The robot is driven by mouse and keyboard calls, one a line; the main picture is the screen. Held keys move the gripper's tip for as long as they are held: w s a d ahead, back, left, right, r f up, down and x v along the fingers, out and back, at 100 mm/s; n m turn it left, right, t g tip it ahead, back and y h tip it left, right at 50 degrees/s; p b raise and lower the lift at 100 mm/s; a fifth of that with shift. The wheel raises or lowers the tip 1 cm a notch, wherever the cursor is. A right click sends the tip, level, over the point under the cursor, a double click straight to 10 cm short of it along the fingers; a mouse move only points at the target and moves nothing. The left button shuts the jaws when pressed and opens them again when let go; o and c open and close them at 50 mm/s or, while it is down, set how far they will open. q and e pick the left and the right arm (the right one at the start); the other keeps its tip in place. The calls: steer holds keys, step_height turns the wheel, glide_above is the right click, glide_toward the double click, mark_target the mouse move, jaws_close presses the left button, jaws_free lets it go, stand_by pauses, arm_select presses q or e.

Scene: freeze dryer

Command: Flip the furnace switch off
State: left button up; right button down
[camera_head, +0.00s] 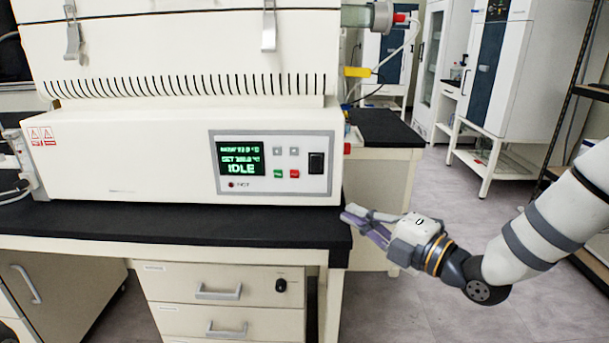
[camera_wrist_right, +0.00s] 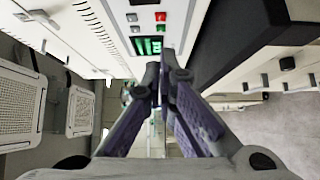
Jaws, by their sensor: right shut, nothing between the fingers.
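The furnace (camera_head: 120,150) is a white box unit on a black-topped bench. Its grey control panel (camera_head: 272,183) carries a green-lit display (camera_head: 240,158) that reads IDLE. The black rocker switch (camera_head: 316,163) sits at the panel's right end; its position is too small to tell. My right gripper (camera_head: 348,215) is shut and empty, just right of the bench's front corner, below and to the right of the switch, apart from the panel. In the right wrist view the shut purple-padded fingers (camera_wrist_right: 155,85) show below the display (camera_wrist_right: 148,46). My left gripper is not in view.
The black bench top (camera_head: 180,224) has a clear strip before the furnace, with drawers (camera_head: 220,290) below. Small green and red buttons (camera_head: 294,174) sit left of the switch. Open floor (camera_head: 400,310) lies right of the bench. A dark shelf rack (camera_head: 570,90) stands at far right.

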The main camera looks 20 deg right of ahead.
mark_target(316, 164)
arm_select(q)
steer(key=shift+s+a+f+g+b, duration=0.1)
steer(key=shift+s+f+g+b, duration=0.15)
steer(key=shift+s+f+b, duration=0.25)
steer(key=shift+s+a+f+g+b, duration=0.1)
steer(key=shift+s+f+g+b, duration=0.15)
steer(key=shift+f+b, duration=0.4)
arm_select(e)
steer(key=w+a+r, duration=0.1)
steer(key=w+r, duration=0.1)
steer(key=w, duration=0.4)
steer(key=w+a+r+n, duration=0.1)
steer(key=w+a, duration=0.1)
steer(key=w, duration=0.5)
steer(key=shift+w+a+r+t+y, duration=0.2)
steer(key=shift+w+r+t+y, duration=0.1)
steer(key=shift+r, duration=0.1)
